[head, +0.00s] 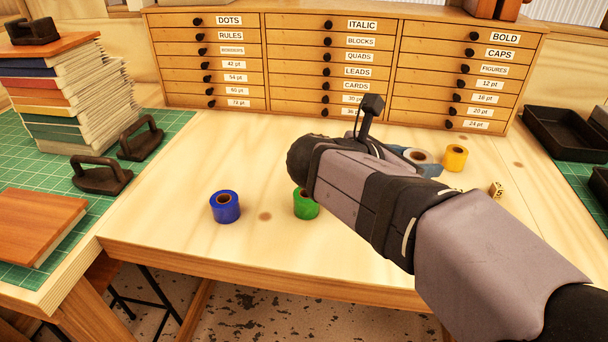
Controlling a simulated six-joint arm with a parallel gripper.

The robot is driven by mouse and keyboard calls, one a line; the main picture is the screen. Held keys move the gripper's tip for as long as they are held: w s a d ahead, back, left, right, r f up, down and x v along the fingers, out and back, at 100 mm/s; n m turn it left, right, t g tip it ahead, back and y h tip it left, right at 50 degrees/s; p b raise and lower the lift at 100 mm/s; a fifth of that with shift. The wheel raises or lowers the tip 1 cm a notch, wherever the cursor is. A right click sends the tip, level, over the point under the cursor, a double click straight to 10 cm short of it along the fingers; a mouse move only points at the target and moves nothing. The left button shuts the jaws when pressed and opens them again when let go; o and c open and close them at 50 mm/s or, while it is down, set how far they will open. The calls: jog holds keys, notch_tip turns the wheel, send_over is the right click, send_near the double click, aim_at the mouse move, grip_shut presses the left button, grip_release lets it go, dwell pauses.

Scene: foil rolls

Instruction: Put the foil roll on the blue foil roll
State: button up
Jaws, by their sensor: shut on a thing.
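The blue foil roll (226,207) stands upright on the pale wooden table, left of my gripper, with its hollow core facing up. A green foil roll (306,205) is directly below the dark end of my wrist, which hides its upper right part. My gripper (312,188) is largely hidden behind my own arm, and its fingertips do not show. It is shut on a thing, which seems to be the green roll. Whether the green roll touches the table cannot be told. The green roll is apart from the blue one, to its right.
A yellow roll (455,158) and a partly hidden grey-blue roll (432,169) are beyond my arm, with a small numbered block (496,190) nearby. A drawer cabinet (210,75) closes the back. Books (70,95) stand left. Table around the blue roll is clear.

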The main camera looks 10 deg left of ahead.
jog(key=a+r+n+t+y+p, duration=0.15)
jog(key=a+r+p, duration=0.25)
jog(key=a+p, duration=0.4)
jog(key=n+t+y+p, duration=0.3)
jog(key=n+y+p, duration=0.5)
jog(key=p, duration=0.2)
send_over(224, 198)
jog(key=shift+s+r+m+g, duration=0.1)
jog(key=shift+r+m+g, duration=0.15)
jog(key=shift+f+p, duration=0.85)
jog(key=shift+f, duration=4.1)
